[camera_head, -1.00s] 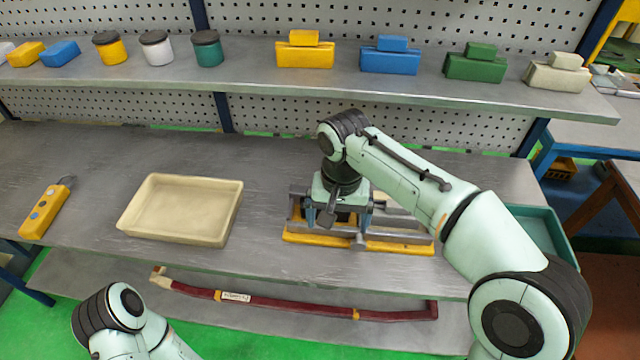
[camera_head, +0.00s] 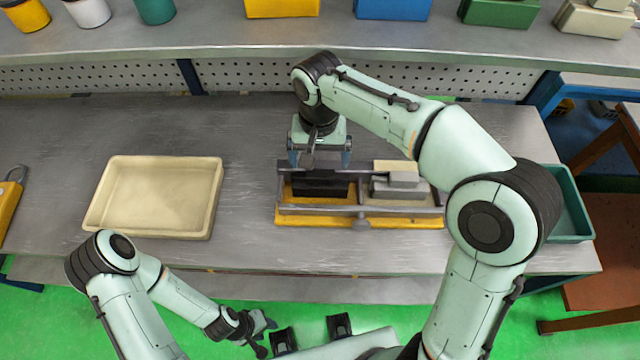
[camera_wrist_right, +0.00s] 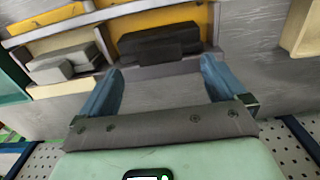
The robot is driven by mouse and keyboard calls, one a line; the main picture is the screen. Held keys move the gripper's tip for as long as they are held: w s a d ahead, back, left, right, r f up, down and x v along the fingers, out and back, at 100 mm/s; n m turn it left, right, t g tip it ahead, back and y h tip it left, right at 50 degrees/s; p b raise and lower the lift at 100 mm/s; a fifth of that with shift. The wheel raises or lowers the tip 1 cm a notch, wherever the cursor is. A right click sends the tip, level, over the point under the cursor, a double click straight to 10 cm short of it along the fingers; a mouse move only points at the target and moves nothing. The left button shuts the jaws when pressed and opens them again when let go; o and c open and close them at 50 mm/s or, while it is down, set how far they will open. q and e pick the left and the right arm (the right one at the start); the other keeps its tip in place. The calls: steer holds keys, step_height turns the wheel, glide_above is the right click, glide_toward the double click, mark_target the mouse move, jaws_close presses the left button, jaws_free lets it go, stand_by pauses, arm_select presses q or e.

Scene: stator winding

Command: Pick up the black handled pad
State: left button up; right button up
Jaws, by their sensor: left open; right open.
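The black handled pad (camera_head: 322,186) sits in the left bay of a yellow-based metal fixture (camera_head: 297,219) on the bench. In the right wrist view the pad (camera_wrist_right: 158,43) is a dark block with a raised handle, lying just beyond the fingertips. My right gripper (camera_head: 320,160) is open and empty, pointing down above the back side of the fixture. Its two blue fingers (camera_wrist_right: 160,68) are spread, with bare metal between them and the pad apart from both. My left gripper (camera_head: 266,338) is open and empty, low in front of the bench.
A grey handled pad (camera_head: 398,184) sits in the fixture's right bay, beside the black one. An empty cream tray (camera_head: 158,231) lies to the left, with clear bench between. A teal bin (camera_head: 568,205) is at the right end.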

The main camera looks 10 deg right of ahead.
mark_target(320, 174)
steer(key=shift+d+f+b, duration=0.1)
steer(key=shift+f+b, duration=0.25)
steer(key=shift+f, duration=2.7)
steer(key=c, duration=1.8)
steer(key=shift+r, duration=0.1)
jaws_close()
steer(key=shift+r, duration=0.1)
